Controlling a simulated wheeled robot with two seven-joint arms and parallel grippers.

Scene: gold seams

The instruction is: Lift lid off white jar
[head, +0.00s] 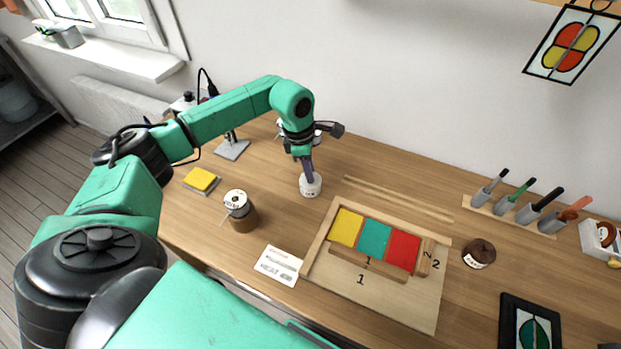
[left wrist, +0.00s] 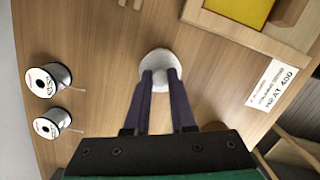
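The small white jar (head: 311,185) stands upright on the wooden bench, left of the framed panel. It also shows in the left wrist view, with its pale round top (left wrist: 160,58) seen from above. My left gripper (head: 307,172) points down at the jar from above. In the left wrist view its two dark fingers (left wrist: 160,73) reach the jar's top with a narrow gap between them. The fingertips hide part of the lid, and I cannot tell whether they press on it. I do not see my right gripper.
The wooden frame (head: 318,240) with coloured glass lies at right. Wood strips (head: 397,197) lie behind it. Two silvery spools (left wrist: 46,80) (left wrist: 52,122) show in the left wrist view.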

